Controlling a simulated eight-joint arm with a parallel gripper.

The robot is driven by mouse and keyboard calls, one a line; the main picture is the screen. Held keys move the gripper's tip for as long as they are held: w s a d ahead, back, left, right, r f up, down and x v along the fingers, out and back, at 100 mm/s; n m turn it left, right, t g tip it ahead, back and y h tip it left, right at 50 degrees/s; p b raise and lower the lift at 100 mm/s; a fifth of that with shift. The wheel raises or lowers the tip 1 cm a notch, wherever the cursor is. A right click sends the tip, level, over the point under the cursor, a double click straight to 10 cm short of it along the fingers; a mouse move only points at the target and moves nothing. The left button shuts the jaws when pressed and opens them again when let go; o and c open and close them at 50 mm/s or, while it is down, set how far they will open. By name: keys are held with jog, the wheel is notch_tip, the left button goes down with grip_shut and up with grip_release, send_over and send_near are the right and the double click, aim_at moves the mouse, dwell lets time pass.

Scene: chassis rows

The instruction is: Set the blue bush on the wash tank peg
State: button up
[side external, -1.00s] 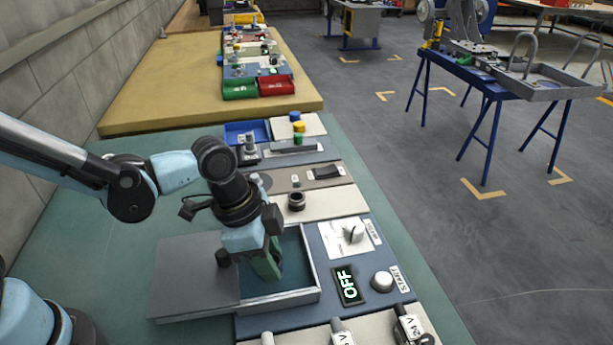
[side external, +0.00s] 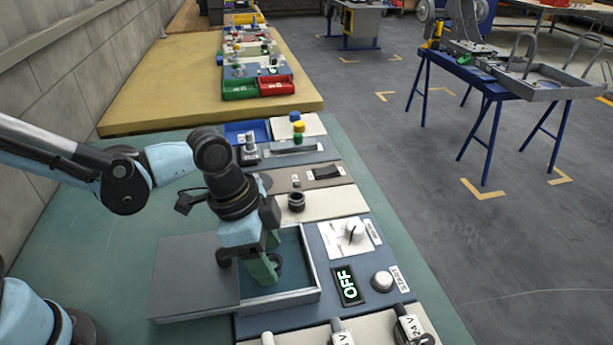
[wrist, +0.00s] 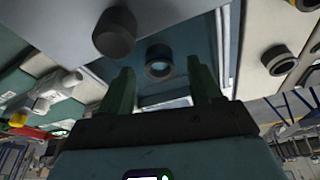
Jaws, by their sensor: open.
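The open wash tank (side external: 312,262) is a grey-walled box with a blue-grey inside. My gripper (side external: 264,275) points down into it, with its green fingers spread and empty. A dark ring-shaped piece (wrist: 159,61) shows inside the tank, ahead of and between the fingertips (wrist: 162,80) in the wrist view. In the side view this ring (side external: 278,263) is partly hidden by the fingers. Its middle looks bluish, but I cannot tell whether it is the blue bush. I cannot make out the peg or whether the ring is around it.
The tank's grey cover (side external: 190,275) lies slid to the left, with a dark knob (wrist: 114,32). Another dark ring (side external: 296,201) stands on the beige panel behind the tank. A dial (side external: 353,231), an OFF display (side external: 348,285) and a START button (side external: 382,281) are at the right.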

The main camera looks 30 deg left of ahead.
jog(key=v, duration=1.1)
jog(key=shift+d, duration=0.1)
notch_tip(320, 180, up, 7)
dwell(0.8)
jog(key=shift+f, duration=0.1)
dwell(0.4)
jog(key=a+f+n+t+y, duration=0.1)
jog(key=a+f+n+t, duration=0.1)
jog(key=a+f+n, duration=0.2)
jog(key=a+f+n+t+y, duration=0.1)
jog(key=a+f+n+t, duration=0.2)
jog(key=a, duration=0.8)
notch_tip(320, 180, down, 3)
jog(key=n, duration=0.4)
jog(key=shift+r+n+t+y, duration=0.2)
jog(key=shift+n+t+y, duration=0.1)
jog(key=shift+y, duration=0.1)
jog(key=shift+w, duration=0.1)
